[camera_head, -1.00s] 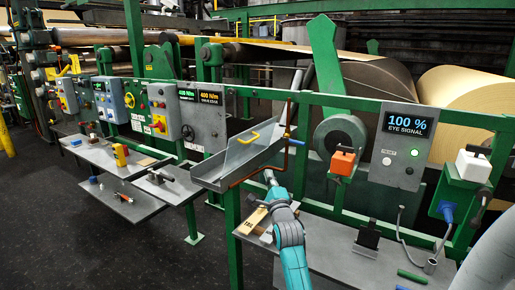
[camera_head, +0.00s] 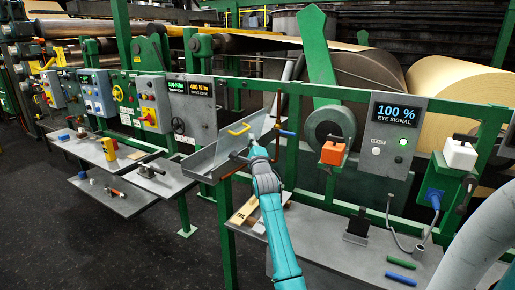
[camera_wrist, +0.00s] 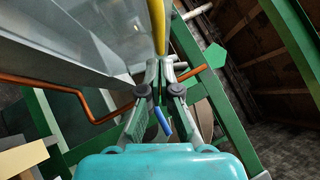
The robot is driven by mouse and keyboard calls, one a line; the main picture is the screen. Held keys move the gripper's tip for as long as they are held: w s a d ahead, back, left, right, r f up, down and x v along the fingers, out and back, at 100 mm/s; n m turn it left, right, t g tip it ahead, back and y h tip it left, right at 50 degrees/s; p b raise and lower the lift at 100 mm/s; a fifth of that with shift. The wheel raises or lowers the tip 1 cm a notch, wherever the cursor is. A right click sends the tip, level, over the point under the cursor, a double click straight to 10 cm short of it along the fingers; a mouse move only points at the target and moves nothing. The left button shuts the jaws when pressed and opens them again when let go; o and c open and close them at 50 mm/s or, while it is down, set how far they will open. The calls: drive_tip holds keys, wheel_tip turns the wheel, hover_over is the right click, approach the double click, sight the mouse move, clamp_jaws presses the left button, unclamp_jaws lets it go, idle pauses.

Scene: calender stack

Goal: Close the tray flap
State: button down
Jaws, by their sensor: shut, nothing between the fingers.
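The grey metal tray (camera_head: 203,163) is a sloping trough on the green frame, left of centre in the head view. A tilted grey plate, which may be its flap, rises at its right end; I cannot tell how far it stands open. A yellow handle (camera_head: 239,129) stands over the tray and a blue handle (camera_head: 286,133) sticks out at the right. My gripper (camera_head: 239,157) is shut and empty at the tray's near side. In the wrist view my fingers (camera_wrist: 160,72) overlap the yellow handle (camera_wrist: 157,25) and blue handle (camera_wrist: 163,122); contact is unclear.
A copper-coloured bent rod (camera_head: 278,112) runs beside the tray; it also crosses the wrist view (camera_wrist: 60,86). A grey shelf (camera_head: 320,236) below holds a wooden block and a black stand. An orange-handled box (camera_head: 332,153) hangs to the right.

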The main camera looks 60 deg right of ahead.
drive_tip(key=shift+w+r, duration=0.35)
drive_tip(key=shift+w, duration=0.35)
